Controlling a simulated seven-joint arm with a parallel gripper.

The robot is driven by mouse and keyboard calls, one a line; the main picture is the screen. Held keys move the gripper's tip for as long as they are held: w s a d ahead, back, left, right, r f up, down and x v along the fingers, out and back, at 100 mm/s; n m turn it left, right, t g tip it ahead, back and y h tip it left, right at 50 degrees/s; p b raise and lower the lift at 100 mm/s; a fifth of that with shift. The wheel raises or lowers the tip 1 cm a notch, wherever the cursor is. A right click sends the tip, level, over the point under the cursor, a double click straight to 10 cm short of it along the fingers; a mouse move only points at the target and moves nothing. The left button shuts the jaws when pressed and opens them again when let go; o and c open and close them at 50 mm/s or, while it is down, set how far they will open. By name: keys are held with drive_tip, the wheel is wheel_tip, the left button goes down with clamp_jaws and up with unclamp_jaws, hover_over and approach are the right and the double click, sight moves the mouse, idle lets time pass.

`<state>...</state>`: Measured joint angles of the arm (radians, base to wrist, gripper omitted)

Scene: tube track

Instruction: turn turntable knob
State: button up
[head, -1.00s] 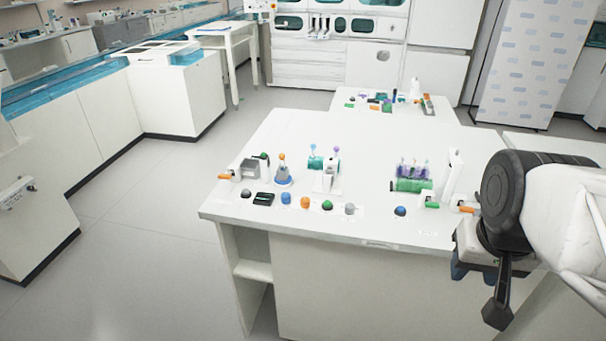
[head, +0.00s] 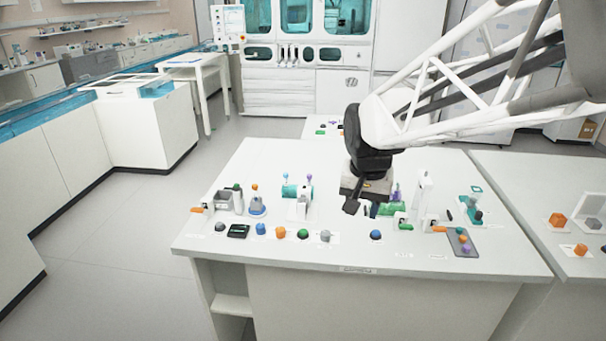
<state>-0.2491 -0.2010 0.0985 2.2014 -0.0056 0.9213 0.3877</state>
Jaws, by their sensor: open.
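Several small round knobs stand in a row along the front of the white bench: a blue knob (head: 261,228), an orange knob (head: 281,233), a green knob (head: 303,234), a grey knob (head: 325,236) and another blue knob (head: 376,235). I cannot tell from the picture which one belongs to the turntable.
A teal cylinder on a white stand (head: 301,203) is left of my gripper. A tall white post (head: 423,195) stands to the right. A grey tray (head: 463,242) holds small coloured pieces. The white bench (head: 290,258) is clear along its front edge.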

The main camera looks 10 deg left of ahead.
drive_tip(key=w+a+f, duration=0.5)
drive_tip(key=w+a, duration=0.5)
drive_tip(key=a, duration=0.3)
drive_tip(key=m+g, duration=0.1)
hover_over(260, 225)
wheel_tip(260, 225, down, 9)
drive_tip(key=shift+r, duration=0.2)
drive_tip(key=shift+s+f, duration=0.1)
drive_tip(key=shift+f, duration=3.8)
drive_tip(key=c, duration=0.6)
